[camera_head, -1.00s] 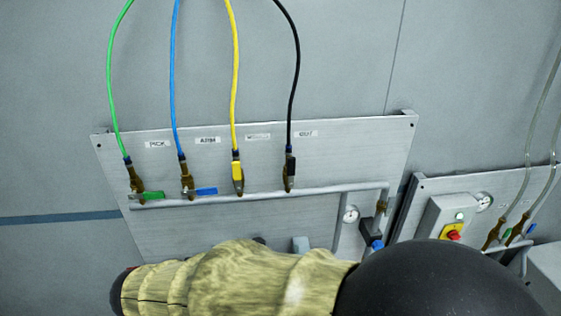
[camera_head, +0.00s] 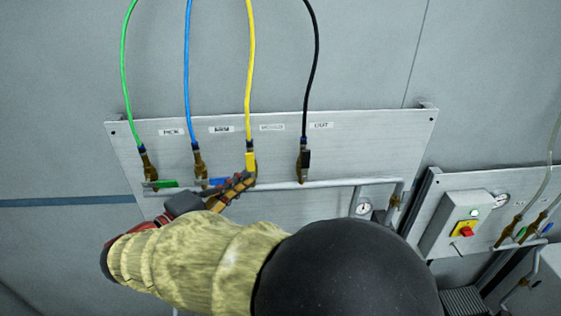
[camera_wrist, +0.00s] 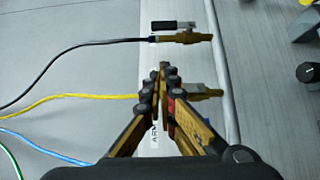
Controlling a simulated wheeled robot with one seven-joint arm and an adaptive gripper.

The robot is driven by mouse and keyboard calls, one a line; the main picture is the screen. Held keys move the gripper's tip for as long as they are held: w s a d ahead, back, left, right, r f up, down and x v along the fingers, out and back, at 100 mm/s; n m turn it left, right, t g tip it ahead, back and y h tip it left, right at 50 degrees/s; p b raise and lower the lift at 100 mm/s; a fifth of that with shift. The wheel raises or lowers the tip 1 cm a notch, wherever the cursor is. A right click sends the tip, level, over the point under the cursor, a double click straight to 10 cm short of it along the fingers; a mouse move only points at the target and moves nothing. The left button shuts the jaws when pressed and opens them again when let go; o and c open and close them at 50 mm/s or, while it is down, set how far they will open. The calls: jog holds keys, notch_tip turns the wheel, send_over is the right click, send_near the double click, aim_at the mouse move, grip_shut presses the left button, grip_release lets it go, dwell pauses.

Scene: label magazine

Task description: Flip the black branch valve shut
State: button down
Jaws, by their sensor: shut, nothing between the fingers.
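The black branch valve (camera_head: 304,163) is on the panel below the black hose. Its black handle (camera_head: 306,160) stands upright, in line with the hose. In the wrist view the black handle (camera_wrist: 173,25) lies alongside the brass valve body (camera_wrist: 190,38), at the top. My gripper (camera_head: 244,180) is shut and empty, with its fingertips in front of the yellow valve, left of the black one. In the wrist view my fingertips (camera_wrist: 163,72) are together below the black valve, apart from it in the picture, and partly hide the yellow valve (camera_wrist: 207,93).
The yellow handle (camera_head: 250,162) is upright; the green handle (camera_head: 166,184) and blue handle (camera_head: 217,181) lie crosswise. A pipe (camera_head: 330,184) runs under the valves, with a gauge (camera_head: 363,209) below right. A second panel holds a red switch (camera_head: 466,231). Hoses rise above the valves.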

aim_at(306, 159)
jog(key=s+d+p+x, duration=0.2)
jog(key=p+x, duration=0.1)
jog(key=x, duration=1)
jog(key=shift+a, duration=0.15)
